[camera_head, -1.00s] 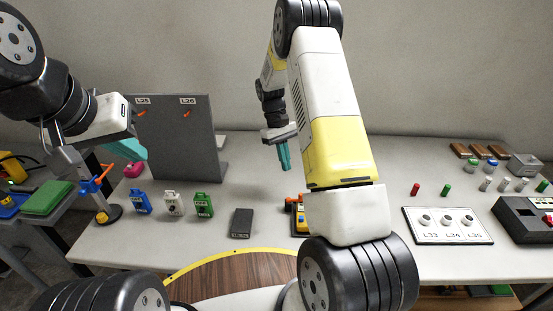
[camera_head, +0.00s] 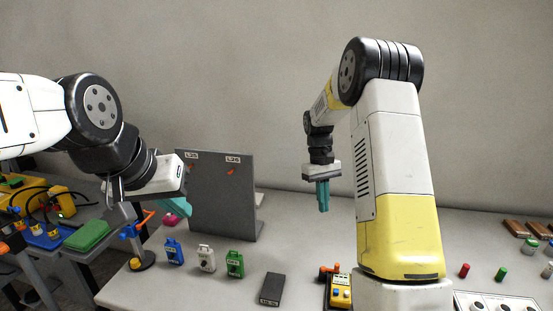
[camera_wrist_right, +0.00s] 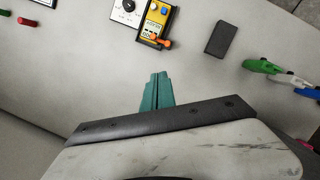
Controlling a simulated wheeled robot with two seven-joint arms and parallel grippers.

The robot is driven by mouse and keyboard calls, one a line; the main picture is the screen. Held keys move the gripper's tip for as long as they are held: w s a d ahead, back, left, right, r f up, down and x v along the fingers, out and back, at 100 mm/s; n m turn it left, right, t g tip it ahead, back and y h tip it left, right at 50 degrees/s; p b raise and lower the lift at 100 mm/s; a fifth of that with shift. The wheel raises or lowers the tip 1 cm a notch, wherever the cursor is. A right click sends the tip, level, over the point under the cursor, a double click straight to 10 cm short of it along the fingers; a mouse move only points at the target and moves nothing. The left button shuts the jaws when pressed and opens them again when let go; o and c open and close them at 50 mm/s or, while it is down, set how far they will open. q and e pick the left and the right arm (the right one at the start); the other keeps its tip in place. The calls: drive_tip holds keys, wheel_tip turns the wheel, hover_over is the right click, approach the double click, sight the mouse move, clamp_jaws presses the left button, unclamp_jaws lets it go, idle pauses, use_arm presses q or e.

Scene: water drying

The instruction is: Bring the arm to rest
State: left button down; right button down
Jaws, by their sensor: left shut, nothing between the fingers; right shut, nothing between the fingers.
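My right arm rises at the right of the head view and bends down to my right gripper (camera_head: 323,196), whose teal fingers point down, shut and empty, above the back middle of the table. The same teal fingers show in the right wrist view (camera_wrist_right: 157,92), apart from everything on the table. My left arm comes in from the left. My left gripper (camera_head: 178,207) has teal fingers, shut and empty, in front of the grey panel's left edge. Part of it is hidden behind its own body.
The grey panel (camera_head: 221,190) stands upright on the table (camera_head: 225,291). Blue (camera_head: 174,252), white (camera_head: 206,258) and green (camera_head: 235,264) padlock-like pieces, a dark block (camera_head: 270,289) and a yellow device (camera_head: 341,292) stand in front. The table's back middle is clear.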

drive_tip(key=s+a+r+m+t+y, duration=0.15)
drive_tip(key=s+r+t, duration=0.25)
drive_tip(key=s+r, duration=0.8)
drive_tip(key=s+a+r+m+t+y, duration=0.1)
drive_tip(key=s+a+r+t, duration=0.2)
drive_tip(key=s, duration=1)
wheel_tip(320, 180, up, 3)
drive_tip(key=shift+s+a+r+t, duration=0.1)
drive_tip(key=shift+s+a+t, duration=0.1)
drive_tip(key=shift+t, duration=0.8)
drive_tip(key=shift+m+y, duration=0.25)
